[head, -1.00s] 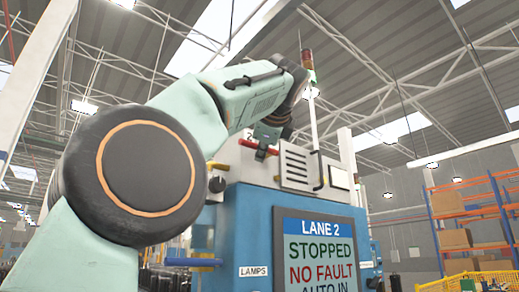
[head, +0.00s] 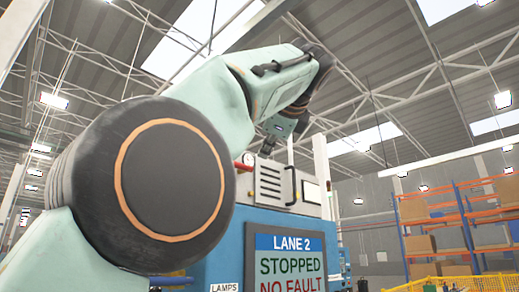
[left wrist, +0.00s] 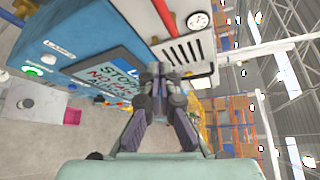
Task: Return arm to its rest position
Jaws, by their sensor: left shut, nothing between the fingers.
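My left arm rises from the lower left of the head view and bends over to the right. Its gripper (head: 268,148) hangs at the arm's end, in front of the top of the blue machine (head: 225,248). In the left wrist view the gripper fingers (left wrist: 166,82) are together and hold nothing. They appear in front of the machine's lane display (left wrist: 112,78), with clear air around the tips as far as I can tell. My right gripper is in neither view.
The display (head: 291,264) reads LANE 2, STOPPED, NO FAULT. A pressure gauge (head: 248,159) and a grey vented box (head: 270,185) with a handle sit on top of the machine. Orange shelving (head: 470,215) and a yellow fence (head: 440,270) stand farther right.

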